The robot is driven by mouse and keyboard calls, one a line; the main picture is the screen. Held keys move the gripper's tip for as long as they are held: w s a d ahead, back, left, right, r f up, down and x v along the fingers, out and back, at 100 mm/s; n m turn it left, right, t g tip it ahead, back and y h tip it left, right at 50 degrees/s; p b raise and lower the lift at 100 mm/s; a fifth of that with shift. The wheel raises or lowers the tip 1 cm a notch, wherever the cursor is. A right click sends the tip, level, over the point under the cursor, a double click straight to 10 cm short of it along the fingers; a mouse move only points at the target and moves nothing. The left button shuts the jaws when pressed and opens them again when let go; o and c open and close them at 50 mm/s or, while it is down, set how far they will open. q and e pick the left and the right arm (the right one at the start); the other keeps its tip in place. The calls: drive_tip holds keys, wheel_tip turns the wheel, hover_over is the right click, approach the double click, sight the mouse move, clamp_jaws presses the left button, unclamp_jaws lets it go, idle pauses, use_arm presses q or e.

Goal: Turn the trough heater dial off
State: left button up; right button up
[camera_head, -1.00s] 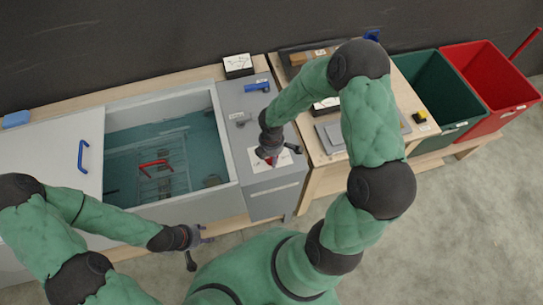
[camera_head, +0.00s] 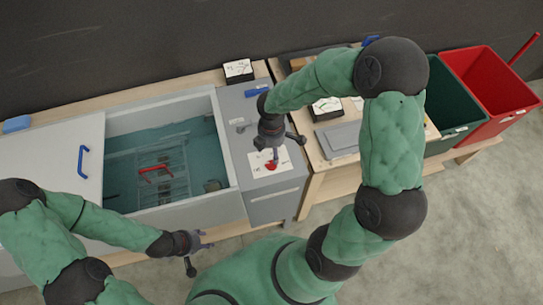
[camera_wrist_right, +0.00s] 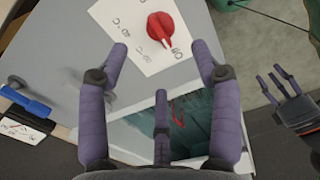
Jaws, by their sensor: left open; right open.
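The heater dial is a red knob (camera_head: 271,165) on a white label card (camera_head: 286,161) on the grey panel right of the trough (camera_head: 150,212). In the right wrist view the knob (camera_wrist_right: 160,28) has its pointer toward the lower right, by the "O..." mark; temperature marks lie around it. My right gripper (camera_head: 277,145) is above the panel, just behind the dial in the head view. Its fingers (camera_wrist_right: 160,50) are spread and empty, with the knob beyond the tips and apparently apart from them. My left gripper (camera_head: 200,246) is open and empty in front of the trough.
The trough holds water and a rack with a red handle (camera_head: 153,170). A blue handle (camera_head: 257,91) lies at the panel's back, near a black box (camera_head: 238,69). A wooden table with a grey plate (camera_head: 341,139) stands right, then green (camera_head: 444,100) and red (camera_head: 490,90) bins.

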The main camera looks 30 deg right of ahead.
drive_tip(key=shift+r, duration=1.5)
